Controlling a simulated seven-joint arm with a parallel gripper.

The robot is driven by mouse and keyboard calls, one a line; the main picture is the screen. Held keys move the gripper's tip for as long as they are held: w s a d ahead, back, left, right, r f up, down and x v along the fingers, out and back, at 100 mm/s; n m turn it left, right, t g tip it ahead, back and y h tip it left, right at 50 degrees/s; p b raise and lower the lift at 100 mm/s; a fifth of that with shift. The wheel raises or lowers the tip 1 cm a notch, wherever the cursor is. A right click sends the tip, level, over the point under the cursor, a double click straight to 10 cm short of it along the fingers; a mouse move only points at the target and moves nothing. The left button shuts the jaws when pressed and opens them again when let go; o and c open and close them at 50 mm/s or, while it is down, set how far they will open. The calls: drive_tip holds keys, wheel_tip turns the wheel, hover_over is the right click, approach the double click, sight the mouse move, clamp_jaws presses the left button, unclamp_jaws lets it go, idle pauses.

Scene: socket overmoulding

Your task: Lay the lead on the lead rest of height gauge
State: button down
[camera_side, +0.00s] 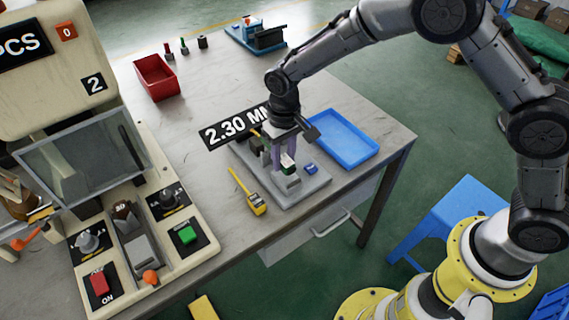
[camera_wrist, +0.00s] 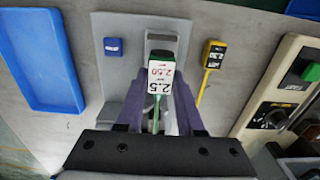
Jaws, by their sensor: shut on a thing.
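My gripper (camera_side: 286,166) is over the height gauge, whose grey base plate (camera_side: 312,188) lies near the table's front edge. In the wrist view, my purple fingers (camera_wrist: 158,95) are shut on the lead (camera_wrist: 160,76). The lead has a dark end, a white label reading 2.5 and 2.50, and a green cable running back between the fingers. In the side view only a small white and green part of the lead (camera_side: 287,161) shows. A grey block on the plate (camera_side: 287,183) sits just below it, possibly the lead rest. Whether the lead touches it I cannot tell.
A sign reading 2.30 MM (camera_side: 225,130) stands behind the gauge. A small blue block (camera_side: 311,168) is on the plate. A yellow tool (camera_side: 254,203) lies to the left, a blue tray (camera_side: 345,140) to the right. A control panel (camera_side: 205,247) stands at front left.

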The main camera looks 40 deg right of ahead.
drive_tip(key=shift+s+f, duration=0.1)
drive_tip(key=shift+f, duration=1.2)
drive_tip(key=c, duration=0.5)
unclamp_jaws()
drive_tip(key=shift+f, duration=0.15)
drive_tip(key=shift+c, duration=0.2)
